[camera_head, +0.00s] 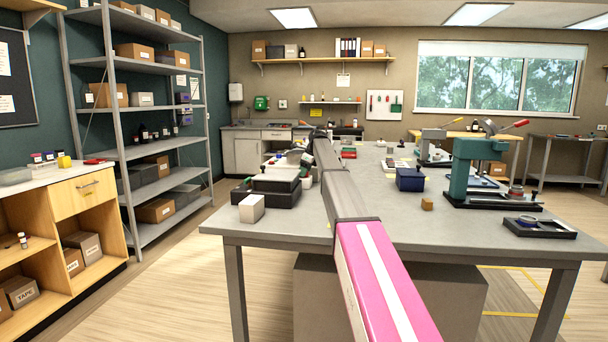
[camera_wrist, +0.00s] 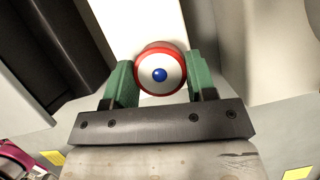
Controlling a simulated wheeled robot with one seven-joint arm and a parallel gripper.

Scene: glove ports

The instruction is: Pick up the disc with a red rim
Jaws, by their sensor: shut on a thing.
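The disc with a red rim (camera_wrist: 160,74) shows in the wrist view, with a white face and a blue dot at its middle. My gripper (camera_wrist: 158,78) has its two green fingers shut on the disc, one at each side. Behind the disc is a white surface; I cannot tell whether the disc still touches it. In the head view my arm reaches over the workbench toward its far left part. The disc cannot be made out there.
The grey workbench (camera_head: 290,230) holds a white block (camera_head: 252,208) at the front left, a dark blue box (camera_head: 410,180), a teal press (camera_head: 468,172) and a black tray (camera_head: 540,231) at the right. Black equipment (camera_head: 268,188) stands left of my arm. The bench's front middle is mostly clear.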

